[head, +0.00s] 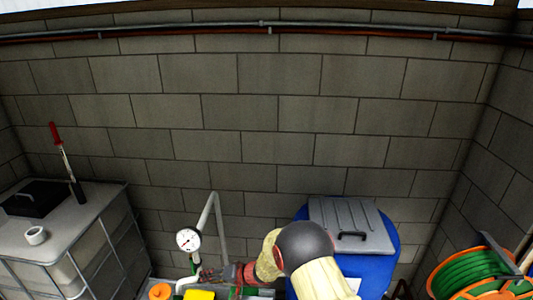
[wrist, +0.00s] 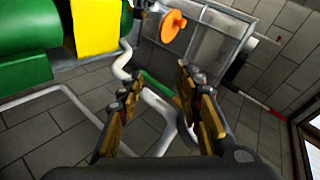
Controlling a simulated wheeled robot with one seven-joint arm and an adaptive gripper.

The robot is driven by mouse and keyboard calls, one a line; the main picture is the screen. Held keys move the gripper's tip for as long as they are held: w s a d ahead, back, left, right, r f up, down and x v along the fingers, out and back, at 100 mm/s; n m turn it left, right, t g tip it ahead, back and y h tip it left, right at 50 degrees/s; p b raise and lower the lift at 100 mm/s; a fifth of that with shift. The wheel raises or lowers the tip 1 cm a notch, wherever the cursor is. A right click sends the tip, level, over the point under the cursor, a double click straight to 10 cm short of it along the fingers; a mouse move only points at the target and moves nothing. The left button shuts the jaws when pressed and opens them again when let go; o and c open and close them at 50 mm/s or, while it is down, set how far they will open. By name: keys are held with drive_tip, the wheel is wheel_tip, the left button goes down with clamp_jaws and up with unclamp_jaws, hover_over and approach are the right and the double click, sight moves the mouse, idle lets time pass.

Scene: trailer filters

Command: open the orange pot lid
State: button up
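The orange lid (wrist: 173,25) shows at the top of the wrist view as a round disc with a knob-like middle, seen at an angle. A small orange cap that looks like the same lid (head: 160,292) shows at the bottom edge of the head view, left of the yellow part. My gripper (wrist: 160,76) is open and empty, with its two fingers apart. The lid lies beyond the fingertips, above the gap between them in the picture, and not touching them. In the head view my arm covers the area right of the pipes and I cannot make out the fingers.
A yellow panel (wrist: 92,28) and green tank (wrist: 25,35) lie left of the lid. White pipes (wrist: 160,115) run beyond the fingers. The head view shows a pressure gauge (head: 188,239), a blue barrel (head: 382,270), a caged white tank (head: 80,240) and a green hose reel (head: 470,270).

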drive_tip(key=w+d+r+t+h+b, duration=0.2)
drive_tip(key=w+d+r+t+b, duration=0.15)
drive_tip(key=w+d+r, duration=0.35)
drive_tip(key=s+d+r+m+t+h+b, duration=0.15)
drive_tip(key=d+r+h+b, duration=0.25)
drive_tip(key=d+r, duration=0.5)
drive_tip(key=s+d+r+t+h+b, duration=0.1)
drive_tip(key=s+d+r+h+b, duration=0.3)
drive_tip(key=d, duration=0.9)
drive_tip(key=s+d+r+m+g+h+b, duration=0.1)
drive_tip(key=s+d+b, duration=0.2)
drive_tip(key=s+d, duration=0.45)
drive_tip(key=s+d+r+h+b, duration=0.15)
drive_tip(key=s+d, duration=0.35)
drive_tip(key=s, duration=0.6)
drive_tip(key=s+f+g+y+b, duration=0.1)
drive_tip(key=s+f+b, duration=0.1)
drive_tip(key=s, duration=0.8)
drive_tip(key=s+f+n+g+b, duration=0.1)
drive_tip(key=s+f, duration=0.4)
drive_tip(key=s, duration=0.5)
drive_tip(key=g+b, duration=0.1)
drive_tip(key=b, duration=0.1)
drive_tip(key=shift+s+a+f+y+b, duration=0.15)
drive_tip(key=shift+a+f+y+b, duration=0.1)
drive_tip(key=shift+y+b, duration=0.1)
